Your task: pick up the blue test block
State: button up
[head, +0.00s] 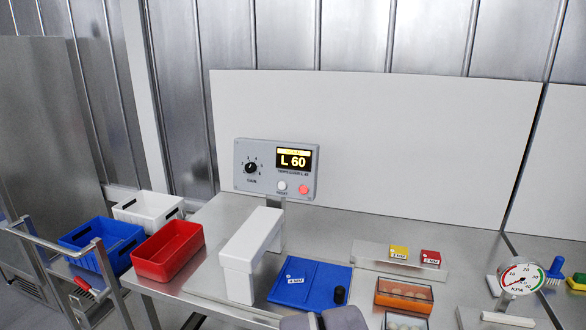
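In the head view, a blue block (290,280) with a white label that seems to read 4 MM lies at the middle front of the steel table. It rests on a blue mat (327,275) of nearly the same colour, so its edges are hard to make out. A short black cylinder (340,294) stands on the mat to its right. Two dark grey rounded shapes at the bottom edge, just in front of the mat, look like parts of my arm. No gripper fingers can be made out.
Left of the mat stands a white tunnel-shaped unit (250,245), below a grey panel (245,180) reading L 60. Yellow (398,252) and red (430,258) labelled blocks sit on a plate at right. An orange box (404,296), gauge (521,280) and red bin (168,252) stand nearby.

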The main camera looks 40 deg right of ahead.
aim_at(292, 276)
jog(key=i+z, duration=0.3)
jog(key=z, duration=0.15)
jog(key=i+j+z, duration=0.15)
jog(key=i+z, duration=0.25)
jog(key=i+j+z, duration=0.2)
jog(key=z, duration=0.25)
jog(key=i+j+z, duration=0.25)
jog(key=z, duration=0.2)
